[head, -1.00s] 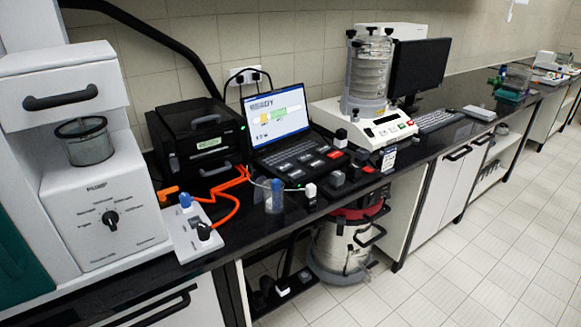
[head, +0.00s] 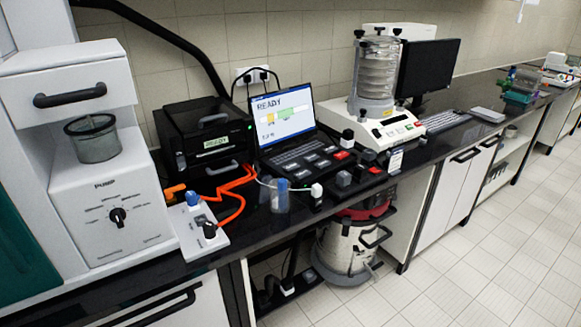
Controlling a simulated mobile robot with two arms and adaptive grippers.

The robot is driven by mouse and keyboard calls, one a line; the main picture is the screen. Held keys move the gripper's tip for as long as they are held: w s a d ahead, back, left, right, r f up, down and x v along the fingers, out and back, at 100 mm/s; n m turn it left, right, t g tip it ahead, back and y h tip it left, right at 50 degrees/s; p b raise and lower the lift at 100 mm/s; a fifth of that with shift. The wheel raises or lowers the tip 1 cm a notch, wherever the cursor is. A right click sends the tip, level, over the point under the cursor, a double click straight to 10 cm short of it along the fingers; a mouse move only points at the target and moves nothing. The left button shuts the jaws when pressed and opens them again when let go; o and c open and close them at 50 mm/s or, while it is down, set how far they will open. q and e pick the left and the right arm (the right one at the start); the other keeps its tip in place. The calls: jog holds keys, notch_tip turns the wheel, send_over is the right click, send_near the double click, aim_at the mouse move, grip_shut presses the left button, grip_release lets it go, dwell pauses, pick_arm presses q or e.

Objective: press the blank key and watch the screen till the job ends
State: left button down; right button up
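The open laptop-like unit has a lit screen (head: 283,113) that reads READY above a bar with yellow and green parts, with small text at lower left. The labels are too small to read, so I cannot tell which key is blank. A black box (head: 203,139) to the left has a small green display that seems to read READY. Neither of my grippers is in view.
A sieve shaker (head: 376,85) with a stack of clear sieves stands right of the screen, before a dark monitor (head: 433,68). A clear cup (head: 279,197), orange cables (head: 236,203) and a white valve plate (head: 201,232) crowd the counter's front. A vacuum (head: 345,248) stands below.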

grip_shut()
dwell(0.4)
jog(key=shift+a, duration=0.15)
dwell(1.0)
